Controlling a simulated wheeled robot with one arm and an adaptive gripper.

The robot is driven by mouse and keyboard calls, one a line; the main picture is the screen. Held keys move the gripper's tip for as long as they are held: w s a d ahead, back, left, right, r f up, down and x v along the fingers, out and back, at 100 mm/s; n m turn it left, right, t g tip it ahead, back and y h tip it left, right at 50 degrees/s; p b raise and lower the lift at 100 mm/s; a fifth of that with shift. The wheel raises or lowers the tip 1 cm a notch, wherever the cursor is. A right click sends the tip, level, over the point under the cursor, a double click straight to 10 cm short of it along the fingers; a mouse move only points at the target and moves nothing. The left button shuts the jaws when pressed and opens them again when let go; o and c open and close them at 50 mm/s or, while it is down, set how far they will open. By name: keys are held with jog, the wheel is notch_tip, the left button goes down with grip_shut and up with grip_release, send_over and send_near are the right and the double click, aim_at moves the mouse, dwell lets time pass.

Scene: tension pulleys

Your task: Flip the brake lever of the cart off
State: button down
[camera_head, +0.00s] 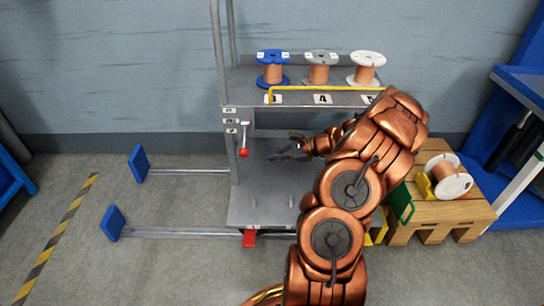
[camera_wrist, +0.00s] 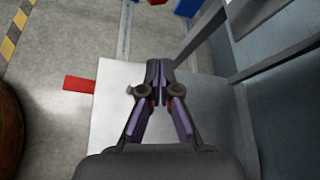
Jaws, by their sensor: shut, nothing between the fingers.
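The grey cart (camera_head: 262,205) stands against the wall. A short lever with a red ball knob (camera_head: 244,153) hangs at its left post, under small white labels. A flat red pedal-like piece (camera_head: 249,238) sticks out at the front edge of the cart's base, and also shows in the wrist view (camera_wrist: 80,84). I cannot tell which is the brake lever. My gripper (camera_head: 283,154) is shut and empty, right of the red knob and apart from it, above the lower deck. In the wrist view its fingertips (camera_wrist: 158,83) meet over the pale deck (camera_wrist: 115,100).
Several spools, including a blue one (camera_head: 272,69), stand on the upper shelf behind a yellow rail (camera_head: 325,89). Rails with blue end plates (camera_head: 112,222) extend left. A wooden pallet (camera_head: 440,215) with a spool is at right. Floor at front left is clear.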

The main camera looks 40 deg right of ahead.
aim_at(245, 139)
jog(key=b+x, duration=0.3)
jog(key=x, duration=0.5)
jog(key=shift+s+a+r+b, duration=0.15)
jog(key=shift+a+r+b, duration=0.05)
jog(key=shift+r, duration=0.4)
jog(key=shift+s+a+r+b, duration=0.1)
jog(key=shift+a+r+b, duration=0.15)
jog(key=shift+r, duration=0.4)
jog(key=shift+s+a+r+b, duration=0.15)
jog(key=shift+a+r+b, duration=0.05)
jog(key=shift+r, duration=0.4)
jog(key=shift+r+p, duration=0.2)
jog(key=shift+p, duration=0.35)
